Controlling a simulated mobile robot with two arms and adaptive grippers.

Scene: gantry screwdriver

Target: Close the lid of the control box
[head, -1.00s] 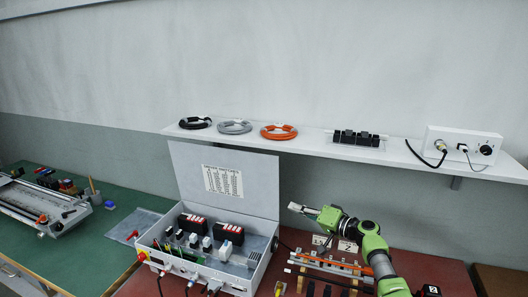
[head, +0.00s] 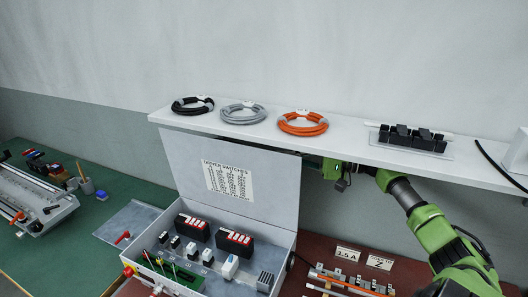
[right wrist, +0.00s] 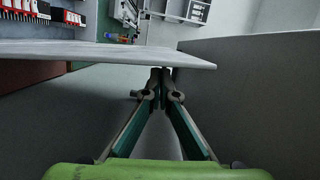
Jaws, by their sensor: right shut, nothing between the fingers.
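The control box (head: 285,262) sits at the lower middle of the head view, with its lid (head: 262,185) open and standing up, leaning slightly back. A printed switch table is on the lid's inner face. In the right wrist view the right gripper (right wrist: 161,78) is shut and empty. The lid (right wrist: 110,52) crosses that view as a grey panel close to the fingertips; I cannot tell whether they touch. My left gripper is not in view.
A white shelf (head: 340,148) with cable coils (head: 302,123) and a black terminal block (head: 412,138) runs above my right arm. A terminal rail (head: 345,281) is on the red bench at right. A green bench (head: 75,240) with a metal fixture (head: 35,200) lies left.

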